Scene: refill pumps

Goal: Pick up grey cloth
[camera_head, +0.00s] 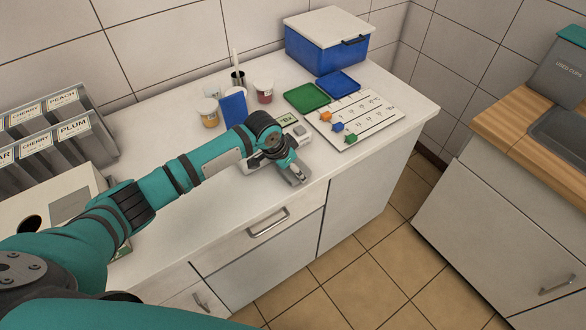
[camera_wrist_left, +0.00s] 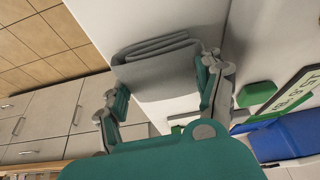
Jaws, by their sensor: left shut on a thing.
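The grey cloth (camera_wrist_left: 157,66) is folded in layers and sits between the fingers of my left gripper (camera_wrist_left: 160,82) in the left wrist view. My left gripper is shut on it. In the head view my left gripper (camera_head: 286,167) is at the front edge of the white counter, and a small part of the grey cloth (camera_head: 298,177) shows at its fingertips. I cannot tell whether the cloth touches the counter. My right gripper is not in view.
A scale (camera_head: 299,133) stands just behind the gripper. Lidded cups, a green tray (camera_head: 306,97), a blue tray (camera_head: 338,85) and a marked board (camera_head: 362,121) with small coloured pieces lie behind and right. A blue box (camera_head: 327,47) stands at the back; labelled dispensers (camera_head: 45,140) stand left.

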